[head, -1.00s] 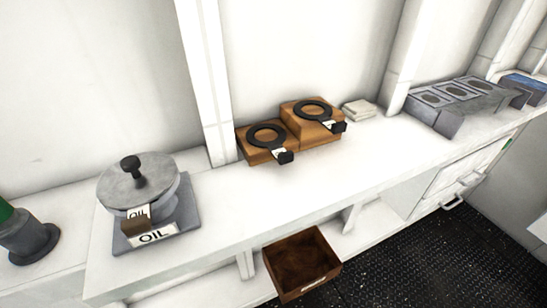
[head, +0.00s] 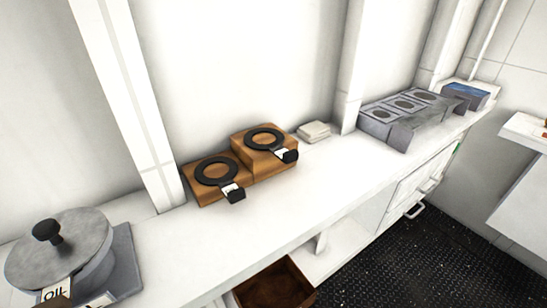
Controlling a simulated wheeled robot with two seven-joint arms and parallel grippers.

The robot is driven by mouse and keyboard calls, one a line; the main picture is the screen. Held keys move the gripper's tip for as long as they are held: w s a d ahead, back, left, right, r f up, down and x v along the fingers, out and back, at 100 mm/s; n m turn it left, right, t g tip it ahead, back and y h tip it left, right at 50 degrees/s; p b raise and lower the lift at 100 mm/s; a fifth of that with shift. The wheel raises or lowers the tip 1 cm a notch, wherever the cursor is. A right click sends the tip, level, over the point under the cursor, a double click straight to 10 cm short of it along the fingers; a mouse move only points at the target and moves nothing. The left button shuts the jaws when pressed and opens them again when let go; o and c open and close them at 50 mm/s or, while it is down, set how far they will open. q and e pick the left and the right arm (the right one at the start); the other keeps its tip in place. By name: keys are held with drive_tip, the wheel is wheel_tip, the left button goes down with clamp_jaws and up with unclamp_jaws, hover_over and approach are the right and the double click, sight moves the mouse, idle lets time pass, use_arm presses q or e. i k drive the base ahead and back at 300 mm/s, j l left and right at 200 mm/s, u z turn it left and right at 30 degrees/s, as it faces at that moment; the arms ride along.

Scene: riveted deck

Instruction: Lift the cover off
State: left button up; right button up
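A grey round cover (head: 58,247) with a black knob (head: 47,231) sits on a grey pot at the lower left of the head view. The pot stands on a grey square base (head: 126,262) on the white counter. An "OIL" label (head: 56,293) hangs at the front, and a second label below it is cut by the frame edge. The cover looks seated on the pot. Neither of my grippers shows in the head view.
Two wooden blocks (head: 204,191) carrying black rings with handles stand mid-counter (head: 300,200). Folded white cloths (head: 314,131) lie behind them. A grey unit with several round plates (head: 412,118) and a blue-topped box (head: 462,95) stand farther right. An open brown drawer or box (head: 275,288) is below the counter.

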sight(58, 246)
drive_tip(key=i+l, duration=0.1)
drive_tip(key=l, duration=0.2)
drive_tip(key=u, duration=1.7)
